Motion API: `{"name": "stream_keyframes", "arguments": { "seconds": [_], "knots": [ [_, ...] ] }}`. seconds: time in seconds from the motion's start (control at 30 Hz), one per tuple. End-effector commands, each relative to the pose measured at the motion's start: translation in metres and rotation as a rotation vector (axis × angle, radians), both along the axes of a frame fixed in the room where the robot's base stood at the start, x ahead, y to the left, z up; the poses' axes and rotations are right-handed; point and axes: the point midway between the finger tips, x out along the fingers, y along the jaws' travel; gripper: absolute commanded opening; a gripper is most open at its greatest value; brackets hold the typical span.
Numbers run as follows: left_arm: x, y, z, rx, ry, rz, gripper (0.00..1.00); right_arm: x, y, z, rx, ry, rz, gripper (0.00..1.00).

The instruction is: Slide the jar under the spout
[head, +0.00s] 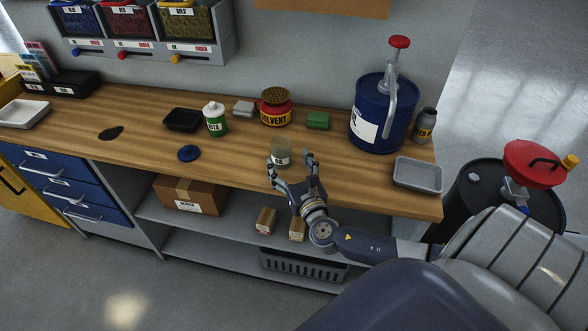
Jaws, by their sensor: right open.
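A small clear jar (281,148) with a pale label stands upright on the wooden bench near its front edge. A blue drum (368,118) with a red-topped pump stands to the right on the bench; its grey spout (390,112) hangs down at the drum's front right side. My right gripper (290,160) is open at the bench's front edge, its fingers spread at the near side of the jar. The lower part of the jar is close to the fingers; I cannot tell whether they touch. My left gripper is not in view.
A grey tray (418,174) lies right of the drum's front. A green block (318,120), a red solvent tin (275,107) and a green-and-white bottle (215,118) stand behind the jar. A blue lid (188,153) lies left. Bench between jar and drum is clear.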

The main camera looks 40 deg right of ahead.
Motion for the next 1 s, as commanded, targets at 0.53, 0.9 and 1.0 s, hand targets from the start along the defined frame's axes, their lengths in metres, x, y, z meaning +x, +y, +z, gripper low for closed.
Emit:
{"name": "stream_keyframes", "arguments": {
  "seconds": [0.53,0.9,1.0],
  "knots": [
    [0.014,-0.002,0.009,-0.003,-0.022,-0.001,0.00,0.064,-0.017,0.000,0.000,0.001,0.001,0.74],
    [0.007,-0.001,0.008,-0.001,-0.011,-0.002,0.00,0.065,-0.018,-0.001,0.002,0.002,0.001,0.58],
    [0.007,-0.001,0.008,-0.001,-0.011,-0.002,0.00,0.065,-0.018,-0.001,0.002,0.002,0.001,0.35]
  ]
}}
